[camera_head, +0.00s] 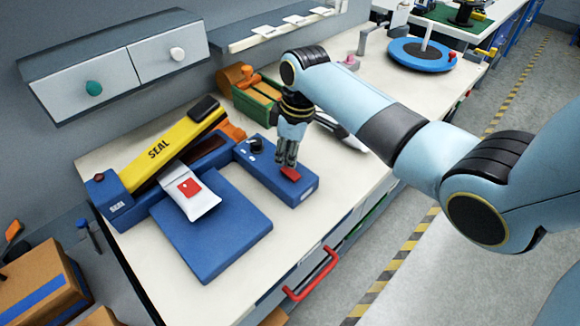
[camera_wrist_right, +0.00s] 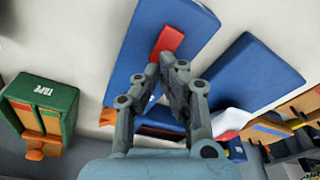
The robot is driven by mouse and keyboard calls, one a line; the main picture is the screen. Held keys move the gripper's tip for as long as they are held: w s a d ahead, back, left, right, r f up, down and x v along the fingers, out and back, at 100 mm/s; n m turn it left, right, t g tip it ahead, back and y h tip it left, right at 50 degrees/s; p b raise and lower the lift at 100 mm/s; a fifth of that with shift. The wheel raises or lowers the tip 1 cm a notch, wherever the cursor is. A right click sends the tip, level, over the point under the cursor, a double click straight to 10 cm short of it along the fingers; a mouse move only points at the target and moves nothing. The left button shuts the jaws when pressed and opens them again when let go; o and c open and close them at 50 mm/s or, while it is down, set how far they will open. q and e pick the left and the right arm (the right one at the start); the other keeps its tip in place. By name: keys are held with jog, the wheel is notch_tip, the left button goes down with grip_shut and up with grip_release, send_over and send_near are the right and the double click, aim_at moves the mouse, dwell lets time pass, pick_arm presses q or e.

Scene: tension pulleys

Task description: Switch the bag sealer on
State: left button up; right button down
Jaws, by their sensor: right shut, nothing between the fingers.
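The bag sealer has a yellow lever arm (camera_head: 160,150) marked SEAL, raised at a slant over a blue base (camera_head: 118,208). Its blue control box (camera_head: 303,190) carries a black knob (camera_head: 255,145) and a red switch (camera_head: 291,174). My right gripper (camera_head: 287,163) points down at the red switch, shut and empty, its tips at or just above it; I cannot tell whether they touch. In the right wrist view the red switch (camera_wrist_right: 168,42) lies just beyond the shut fingertips (camera_wrist_right: 162,66). My left gripper is in neither view.
A white bag with a red mark (camera_head: 192,194) lies on the sealer's blue platform (camera_head: 225,240). A green tape dispenser (camera_wrist_right: 45,108) stands behind. Drawers with knobs (camera_head: 120,70) hang on the wall. A red handle (camera_head: 305,280) sticks out at the bench front.

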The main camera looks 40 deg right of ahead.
aim_at(288, 169)
jog(key=shift+s+f+b, duration=0.1)
jog(key=shift+f+b, duration=0.4)
jog(key=shift+f, duration=0.4)
dwell(0.3)
notch_tip(288, 169, up, 5)
jog(key=p, duration=0.5)
jog(key=shift+p, duration=0.4)
jog(key=shift+r, duration=1)
